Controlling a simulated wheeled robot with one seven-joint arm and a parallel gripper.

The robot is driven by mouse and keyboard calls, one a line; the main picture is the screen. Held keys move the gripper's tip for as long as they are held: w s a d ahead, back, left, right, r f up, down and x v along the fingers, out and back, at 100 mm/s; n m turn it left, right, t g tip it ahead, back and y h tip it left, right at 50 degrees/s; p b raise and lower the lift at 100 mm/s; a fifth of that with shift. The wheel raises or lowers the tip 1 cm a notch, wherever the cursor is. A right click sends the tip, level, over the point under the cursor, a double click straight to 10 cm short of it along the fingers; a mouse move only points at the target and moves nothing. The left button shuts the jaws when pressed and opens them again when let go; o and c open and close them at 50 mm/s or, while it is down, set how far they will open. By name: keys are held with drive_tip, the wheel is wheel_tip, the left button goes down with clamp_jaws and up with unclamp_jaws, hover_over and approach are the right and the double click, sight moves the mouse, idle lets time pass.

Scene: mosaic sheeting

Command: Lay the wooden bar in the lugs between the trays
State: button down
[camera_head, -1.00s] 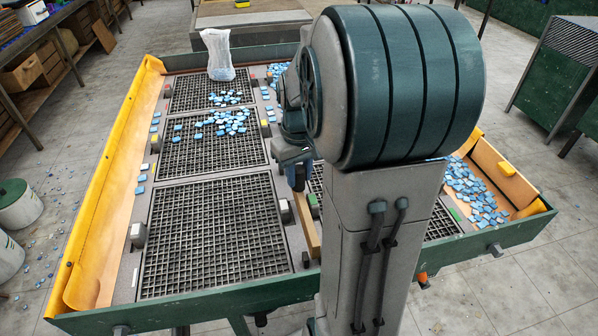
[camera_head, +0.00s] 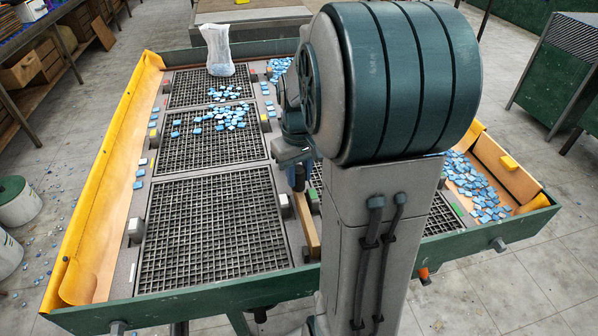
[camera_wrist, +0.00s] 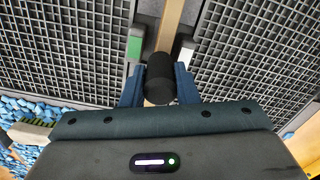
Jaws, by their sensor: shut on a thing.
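The wooden bar (camera_head: 308,222) lies lengthwise along the strip between the left and right columns of trays. My gripper (camera_head: 299,178) is over its far part; my arm hides some of it. In the wrist view, my gripper (camera_wrist: 160,88) has its blue fingers shut on either side of a black round grip on the bar (camera_wrist: 172,28). The bar runs between a lug with a green face (camera_wrist: 135,46) and a lug with a white face (camera_wrist: 186,50). Whether it rests down in the lugs or hangs above them, I cannot tell. The near left tray (camera_head: 215,230) is empty.
Blue tiles lie on the middle left tray (camera_head: 185,152) and in a heap at the right end (camera_head: 470,185). A clear bag (camera_head: 218,50) stands on the far left tray. Yellow sheeting (camera_head: 90,200) lines the left side. A green rim (camera_head: 200,302) edges the table.

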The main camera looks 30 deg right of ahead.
drive_tip(key=shift+f+b, duration=0.65)
drive_tip(key=shift+f, duration=0.3)
drive_tip(key=c, duration=1)
unclamp_jaws()
drive_tip(key=shift+c, duration=0.2)
drive_tip(key=shift+r, duration=0.15)
wheel_tip(320, 180, up, 14)
drive_tip(key=p, duration=0.1)
drive_tip(key=shift+f, duration=0.2)
drive_tip(key=s+a+f+t+p, duration=0.2)
drive_tip(key=s+a+f, duration=0.3)
drive_tip(key=s+a, duration=0.6)
drive_tip(key=shift+s+a+m+t+p, duration=0.3)
drive_tip(key=shift+s+a+t+p, duration=0.1)
drive_tip(key=shift+a+p, duration=0.2)
